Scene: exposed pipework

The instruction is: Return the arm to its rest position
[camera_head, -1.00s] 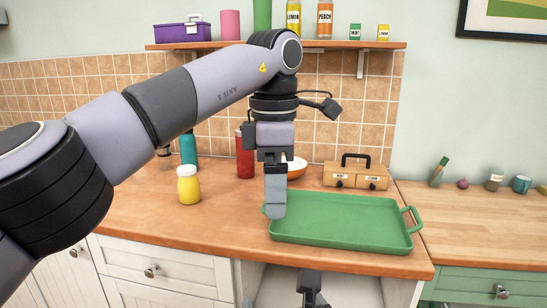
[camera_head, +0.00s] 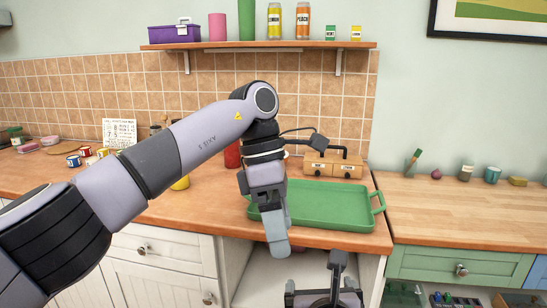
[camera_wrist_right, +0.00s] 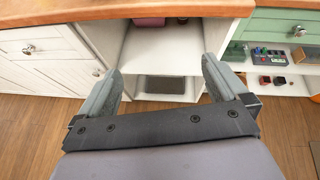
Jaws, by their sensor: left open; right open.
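My left arm reaches in from the left in the head view, bent at the elbow, with its left gripper (camera_head: 277,232) hanging down in front of the green tray (camera_head: 335,205). The gripper is seen edge-on, its fingers overlapping, and nothing shows held in it. My right gripper (camera_head: 332,285) is at the bottom of the head view, below the counter edge. In the right wrist view the right gripper (camera_wrist_right: 160,75) has its fingers wide apart and empty, facing the open white cabinet.
A yellow jar (camera_head: 181,183) and a red bottle (camera_head: 232,154) are partly hidden by my left arm. A wall shelf (camera_head: 260,45) holds jars above. The right counter (camera_head: 455,215) is mostly clear.

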